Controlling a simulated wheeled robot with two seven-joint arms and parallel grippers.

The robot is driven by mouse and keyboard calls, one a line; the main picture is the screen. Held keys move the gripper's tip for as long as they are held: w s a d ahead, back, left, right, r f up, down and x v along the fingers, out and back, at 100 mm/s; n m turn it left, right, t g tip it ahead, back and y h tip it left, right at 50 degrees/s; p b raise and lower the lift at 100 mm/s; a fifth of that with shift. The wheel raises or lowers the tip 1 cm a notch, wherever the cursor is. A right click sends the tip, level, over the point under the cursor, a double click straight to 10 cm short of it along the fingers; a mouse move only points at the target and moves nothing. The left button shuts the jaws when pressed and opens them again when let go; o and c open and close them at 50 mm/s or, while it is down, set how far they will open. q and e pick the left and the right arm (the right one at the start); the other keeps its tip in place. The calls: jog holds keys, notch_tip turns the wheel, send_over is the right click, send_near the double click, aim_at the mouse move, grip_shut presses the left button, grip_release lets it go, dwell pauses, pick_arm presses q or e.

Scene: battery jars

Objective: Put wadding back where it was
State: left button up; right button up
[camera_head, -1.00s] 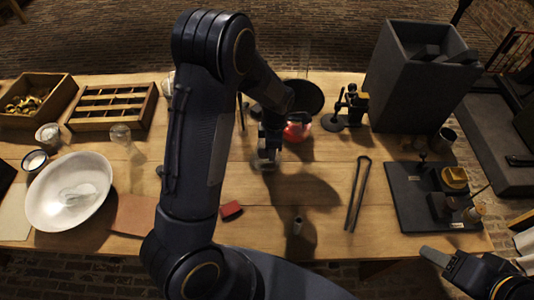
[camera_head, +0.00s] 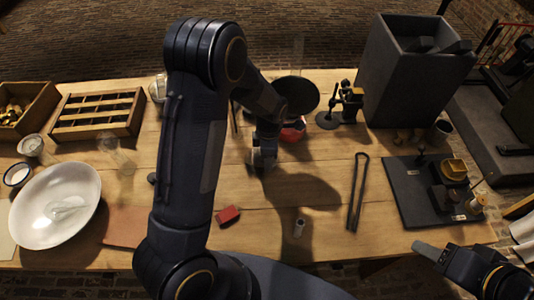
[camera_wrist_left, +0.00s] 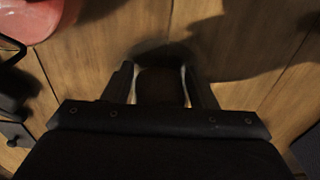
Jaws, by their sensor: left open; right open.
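My left gripper (camera_head: 264,160) is over the middle of the table, fingers pointing down. In the left wrist view its two fingers (camera_wrist_left: 161,85) are apart, with a dark, brownish rounded shape (camera_wrist_left: 160,86) between them, in shadow; I cannot tell what it is or whether it touches them. My right gripper (camera_head: 428,250) is at the lower right, near the table's front edge, clear of objects. I cannot surely identify the wadding. A pale, whitish clump (camera_head: 66,209) lies in the white bowl (camera_head: 82,183) at the left; its material is unclear.
A red round object (camera_head: 293,131) is just behind my left gripper. A red block (camera_head: 228,215), small cylinder (camera_head: 299,228) and dark tongs (camera_head: 357,195) lie in front and right. A dark board with parts (camera_head: 408,190) and tall grey box (camera_head: 410,85) stand right; a slotted wooden tray (camera_head: 97,128) stands left.

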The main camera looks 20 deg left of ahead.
pick_arm(q)
jog(key=s+r+m+t+h+p, duration=0.1)
jog(key=s+r+m+h+p, duration=0.2)
jog(key=r, duration=0.9)
jog(key=s+r+m+t+p, duration=0.1)
jog(key=s+r+m+p, duration=0.2)
jog(key=r+p, duration=0.55)
jog(key=s+r+m+t+b, duration=0.1)
jog(key=s+r+m+t, duration=0.1)
jog(key=s+r+m, duration=0.3)
jog(key=s+r+m+t+h+b, duration=0.1)
jog(key=s+r+m, duration=0.4)
jog(key=s+m, duration=0.5)
jog(key=shift+s+r+m+t+b, duration=0.3)
jog(key=shift+s+t, duration=0.1)
jog(key=shift+s, duration=0.75)
